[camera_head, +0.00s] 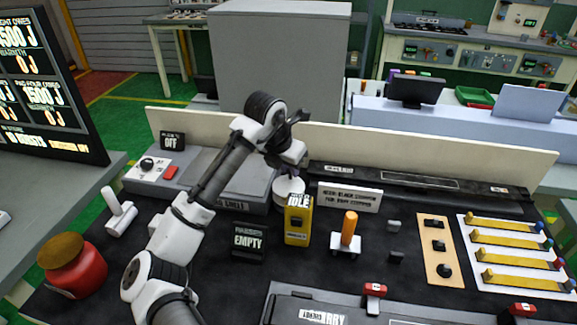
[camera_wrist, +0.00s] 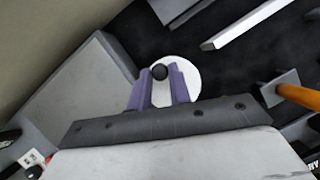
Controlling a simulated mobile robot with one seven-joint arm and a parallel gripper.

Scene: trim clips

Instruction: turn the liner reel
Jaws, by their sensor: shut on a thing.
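The liner reel looks to be the round white disc (camera_wrist: 188,76) in the wrist view, with a small black knob (camera_wrist: 159,71) standing on it. My gripper (camera_wrist: 159,82) is over the disc, with its two purple fingers on either side of the knob, shut on it. In the head view the white disc (camera_head: 289,188) shows below my wrist, behind a yellow box reading IDLE (camera_head: 298,222).
A grey machine (camera_head: 230,178) stands left of the reel, and a white label plate (camera_head: 349,197) to its right. An EMPTY sign (camera_head: 248,240) and an orange-handled tool (camera_head: 349,230) are nearby. A cream back wall (camera_head: 430,155) runs behind.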

